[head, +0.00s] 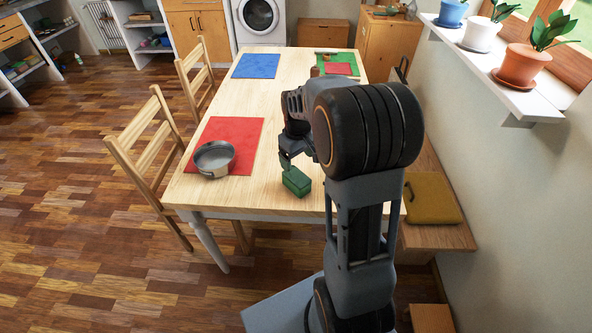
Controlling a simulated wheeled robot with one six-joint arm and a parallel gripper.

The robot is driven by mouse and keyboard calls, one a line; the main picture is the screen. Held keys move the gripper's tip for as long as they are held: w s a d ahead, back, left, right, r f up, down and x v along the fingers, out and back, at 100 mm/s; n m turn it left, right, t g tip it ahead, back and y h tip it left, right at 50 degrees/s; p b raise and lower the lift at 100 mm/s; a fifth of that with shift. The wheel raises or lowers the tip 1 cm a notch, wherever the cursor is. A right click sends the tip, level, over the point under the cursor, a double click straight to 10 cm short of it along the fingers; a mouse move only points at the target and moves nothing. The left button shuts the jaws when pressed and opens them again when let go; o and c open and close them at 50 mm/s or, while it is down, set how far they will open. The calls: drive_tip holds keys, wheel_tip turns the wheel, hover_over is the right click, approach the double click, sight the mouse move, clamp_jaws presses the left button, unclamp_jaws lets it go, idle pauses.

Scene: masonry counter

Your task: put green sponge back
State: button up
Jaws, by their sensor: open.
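A green block that looks like the sponge (296,182) rests on the wooden table (262,193) near its front edge, right of the red mat. My gripper (287,163) is just above and slightly left of the sponge, pointing down, with its jaws open. Part of it is hidden behind my arm, and I cannot tell whether it touches the sponge.
A metal pan (213,160) sits on the red mat (247,130). A blue mat (256,66) and a green mat (323,60) with a red piece on it lie at the far end. Wooden chairs (150,125) stand left; a bench with a yellow cushion (431,198) is right.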

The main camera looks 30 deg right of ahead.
drive_tip(key=s+a+r+m+t, duration=0.1)
drive_tip(key=s+a+r, duration=0.2)
drive_tip(key=s, duration=0.4)
drive_tip(key=s+a+r+m+t, duration=0.2)
drive_tip(key=s+a+r, duration=0.1)
drive_tip(key=s+a, duration=0.3)
drive_tip(key=shift+s+a, duration=0.3)
drive_tip(key=shift+s, duration=0.95)
drive_tip(key=shift+r, duration=0.1)
drive_tip(key=shift+t, duration=0.3)
wheel_tip(320, 180, up, 4)
drive_tip(key=p, duration=0.3)
drive_tip(key=shift+r+p, duration=0.15)
drive_tip(key=shift+p, duration=0.2)
